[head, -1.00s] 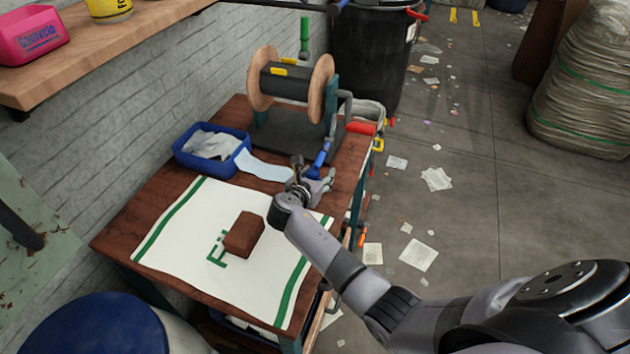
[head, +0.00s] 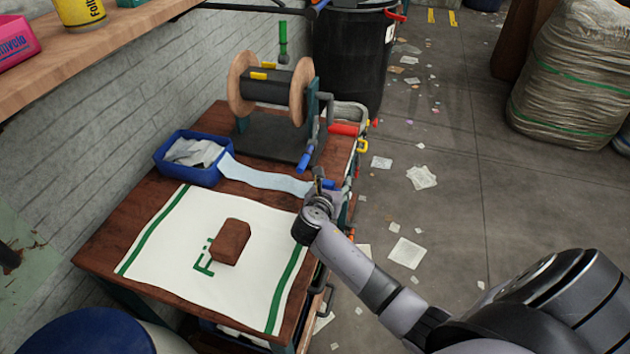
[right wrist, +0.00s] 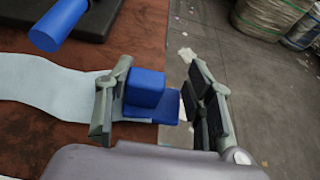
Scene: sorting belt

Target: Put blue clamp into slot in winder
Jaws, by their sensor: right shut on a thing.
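The blue clamp (right wrist: 145,92) sits between the fingers of my right gripper (right wrist: 158,105) at the end of a pale film strip (right wrist: 45,85). The right gripper is shut on the clamp; in the head view the gripper (head: 322,190) is at the table's right edge, with the clamp (head: 329,184) small beside it. The strip (head: 265,179) runs left to a blue bin (head: 160,160). The winder (head: 262,142) stands behind the gripper, its wooden-flanged spool (head: 299,92) carrying a yellow piece (head: 262,76). I cannot make out the slot. My left gripper is not in view.
A brown block (head: 230,242) lies on a white green-striped cloth (head: 160,240) at the table's front. The winder's blue handle (head: 305,158) hangs close behind the gripper. A shelf (head: 120,25) overhangs at the upper left. Floor right of the table is open, with scattered paper.

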